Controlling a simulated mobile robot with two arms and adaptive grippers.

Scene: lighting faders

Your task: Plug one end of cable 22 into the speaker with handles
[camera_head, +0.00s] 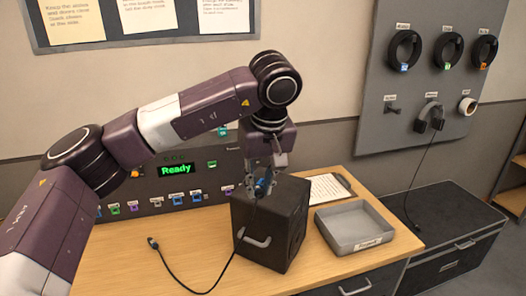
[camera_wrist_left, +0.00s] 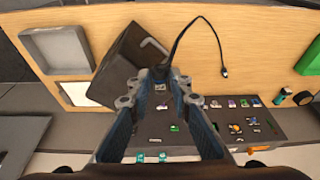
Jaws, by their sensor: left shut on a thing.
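A black speaker (camera_head: 284,222) with a metal handle on its front stands on the wooden table; it also shows in the wrist view (camera_wrist_left: 112,62). My left gripper (camera_head: 262,187) is at the speaker's upper left, shut on one end of a black cable (camera_head: 228,268). In the wrist view the left fingertips (camera_wrist_left: 160,78) close around this end and largely hide it. The cable runs down past the speaker to the table. Its other plug (camera_head: 153,243) lies loose at the left and shows in the wrist view (camera_wrist_left: 224,72). I cannot read a cable number or tell whether the held end touches the speaker.
A grey tray (camera_head: 352,228) and a clipboard (camera_head: 328,188) lie right of the speaker. A panel with a green "Ready" display (camera_head: 176,169) and several coloured connectors stands behind. Coiled cables and headphones (camera_head: 430,118) hang on the wall board. The table's front left is mostly clear.

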